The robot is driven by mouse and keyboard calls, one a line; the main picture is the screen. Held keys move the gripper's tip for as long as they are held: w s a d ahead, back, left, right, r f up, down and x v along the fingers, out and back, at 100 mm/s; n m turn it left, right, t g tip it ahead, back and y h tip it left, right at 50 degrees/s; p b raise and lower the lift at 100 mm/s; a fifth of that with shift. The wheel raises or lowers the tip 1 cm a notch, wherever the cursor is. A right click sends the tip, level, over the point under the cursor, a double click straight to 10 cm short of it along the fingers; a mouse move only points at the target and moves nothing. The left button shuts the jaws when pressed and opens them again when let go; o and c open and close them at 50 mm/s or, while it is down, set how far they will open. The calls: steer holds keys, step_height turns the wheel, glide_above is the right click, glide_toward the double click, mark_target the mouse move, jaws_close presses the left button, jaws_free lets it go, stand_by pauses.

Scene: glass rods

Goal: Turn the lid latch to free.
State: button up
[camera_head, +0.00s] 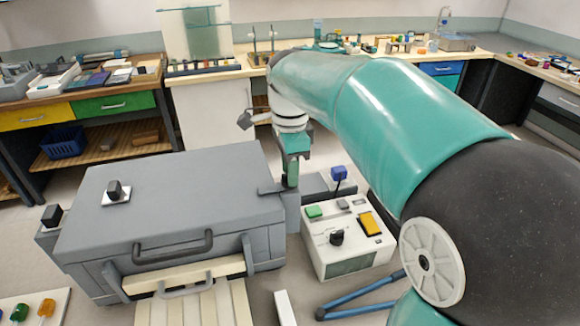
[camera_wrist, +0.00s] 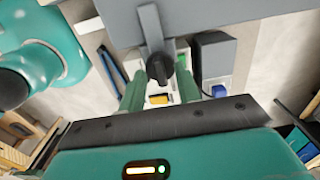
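The lid latch shows in the wrist view as a grey bar (camera_wrist: 151,28) with a dark round knob (camera_wrist: 158,67) at its end. In the head view a grey bar (camera_head: 268,188) sits at the right edge of the large grey box's lid (camera_head: 185,185), by my fingers. My gripper (camera_wrist: 161,82) has its two green fingers apart, one on each side of the knob, with small gaps showing. In the head view my gripper (camera_head: 291,176) points down at the box's right side and hides the knob.
A white control box (camera_head: 347,262) with green and yellow buttons and a black dial stands right of the grey box. Blue bars (camera_head: 360,307) lie on the floor in front. A front handle (camera_head: 173,248) and slatted tray (camera_head: 195,308) are at the box's front.

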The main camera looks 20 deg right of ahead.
jaws_close()
steer(key=shift+n, duration=0.3)
steer(key=n, duration=0.8)
steer(key=shift+n, duration=0.4)
steer(key=n, duration=0.4)
steer(key=shift+r+n, duration=0.1)
steer(key=shift+n, duration=2.1)
jaws_free()
